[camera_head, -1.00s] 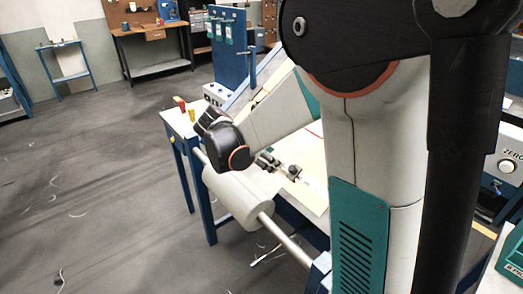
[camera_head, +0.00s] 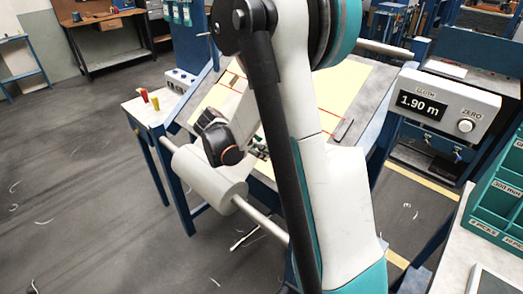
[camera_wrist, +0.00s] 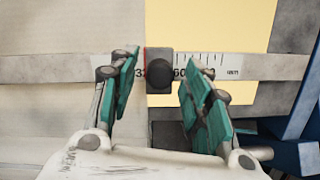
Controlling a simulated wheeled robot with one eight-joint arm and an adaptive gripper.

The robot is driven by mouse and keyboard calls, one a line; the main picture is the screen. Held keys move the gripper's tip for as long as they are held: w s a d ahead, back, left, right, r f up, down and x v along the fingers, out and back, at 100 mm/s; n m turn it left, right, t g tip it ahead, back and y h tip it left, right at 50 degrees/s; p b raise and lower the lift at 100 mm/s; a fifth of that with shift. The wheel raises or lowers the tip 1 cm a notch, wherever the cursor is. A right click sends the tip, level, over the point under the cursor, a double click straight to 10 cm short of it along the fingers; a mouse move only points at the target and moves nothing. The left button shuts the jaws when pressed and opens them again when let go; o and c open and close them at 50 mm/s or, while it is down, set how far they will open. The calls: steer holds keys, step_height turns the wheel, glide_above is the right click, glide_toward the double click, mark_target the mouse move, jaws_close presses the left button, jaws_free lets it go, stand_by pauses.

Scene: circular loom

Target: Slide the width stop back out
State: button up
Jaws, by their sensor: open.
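The width stop (camera_wrist: 160,73), a dark square block with a round black knob, sits on a pale ruled scale (camera_wrist: 225,73) that runs across the wrist view. A red line shows at its left edge. My gripper (camera_wrist: 160,92) is open, with one teal finger on each side of the stop and gaps between fingers and block. In the head view my gripper (camera_head: 259,150) is over the table, mostly hidden behind my arm, and the stop cannot be made out there.
A yellow sheet (camera_wrist: 210,35) lies under the scale. In the head view a pale roll (camera_head: 203,178) on a bar fronts the table. A dark bar (camera_head: 343,130) lies on the table's right. A cloth display (camera_head: 447,105) reads 1.90 m, beside a teal bin (camera_head: 500,195).

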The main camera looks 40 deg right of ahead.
steer(key=shift+d+f, duration=0.5)
steer(key=shift+d, duration=0.05)
jaws_close()
steer(key=s, duration=0.3)
steer(key=s+d+b, duration=0.1)
steer(key=s, duration=0.6)
steer(key=shift+s+d, duration=0.2)
jaws_free()
